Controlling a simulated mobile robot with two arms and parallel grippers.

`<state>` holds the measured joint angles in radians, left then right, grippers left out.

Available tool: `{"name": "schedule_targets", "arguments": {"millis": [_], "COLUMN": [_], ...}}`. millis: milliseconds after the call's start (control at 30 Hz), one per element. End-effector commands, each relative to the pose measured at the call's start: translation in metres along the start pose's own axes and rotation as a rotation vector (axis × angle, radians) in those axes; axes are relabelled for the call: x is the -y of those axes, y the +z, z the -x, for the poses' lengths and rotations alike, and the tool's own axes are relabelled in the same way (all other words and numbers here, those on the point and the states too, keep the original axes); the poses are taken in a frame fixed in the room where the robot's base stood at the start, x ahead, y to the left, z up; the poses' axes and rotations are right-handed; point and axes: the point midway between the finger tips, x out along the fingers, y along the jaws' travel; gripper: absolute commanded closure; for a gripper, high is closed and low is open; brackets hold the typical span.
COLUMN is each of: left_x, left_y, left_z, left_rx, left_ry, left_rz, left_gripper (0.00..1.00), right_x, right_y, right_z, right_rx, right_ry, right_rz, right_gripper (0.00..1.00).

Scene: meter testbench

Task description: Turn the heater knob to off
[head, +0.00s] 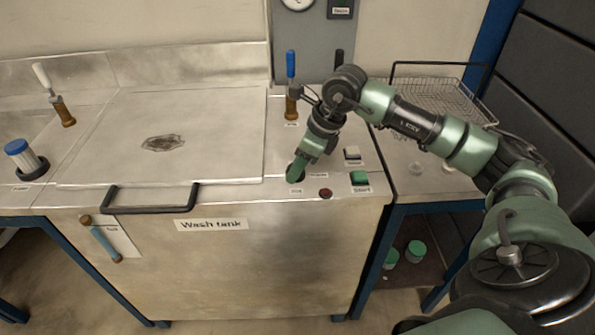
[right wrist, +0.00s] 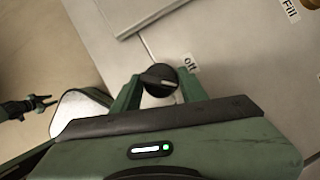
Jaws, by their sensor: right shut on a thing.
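The heater knob (right wrist: 160,72) is a round black knob with a raised grip bar, on the front part of the wash tank's metal top (head: 265,215). An "off" label (right wrist: 190,64) is just beside it in the right wrist view. My right gripper (head: 293,178) points down at the knob, its green fingers shut on either side of it. In the head view the fingers hide most of the knob. The bar's exact setting is hard to tell. My left gripper (right wrist: 45,102) shows small at the left of the right wrist view, its fingers apart, away from the knob.
A dark red button (head: 325,193), a green button (head: 359,178) and a pale switch (head: 352,153) are close to the right of the knob. A blue-handled lever (head: 291,85) stands behind it. The tank lid with its black handle (head: 150,210) is to the left.

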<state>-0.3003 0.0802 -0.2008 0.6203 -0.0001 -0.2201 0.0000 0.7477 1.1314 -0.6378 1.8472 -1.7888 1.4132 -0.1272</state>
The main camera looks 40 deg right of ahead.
Motion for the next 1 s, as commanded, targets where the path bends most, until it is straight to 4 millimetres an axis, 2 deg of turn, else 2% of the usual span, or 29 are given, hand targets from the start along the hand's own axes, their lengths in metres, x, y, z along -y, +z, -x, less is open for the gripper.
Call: {"name": "schedule_targets", "arguments": {"millis": [600,1000], "left_x": [0.0,0.0], "left_y": [0.001,0.001], "left_z": [-0.015,-0.017], "left_rx": [0.0,0.0], "left_ry": [0.0,-0.001], "left_rz": [0.001,0.001], "left_gripper": [0.64,0.64], "right_x": [0.005,0.005], "right_y": [0.003,0.003], "right_z": [0.001,0.001], "right_rx": [0.003,0.001], "right_ry": [0.207,0.28], "right_rz": [0.507,0.684], "right_gripper": [0.98,0.98]}}
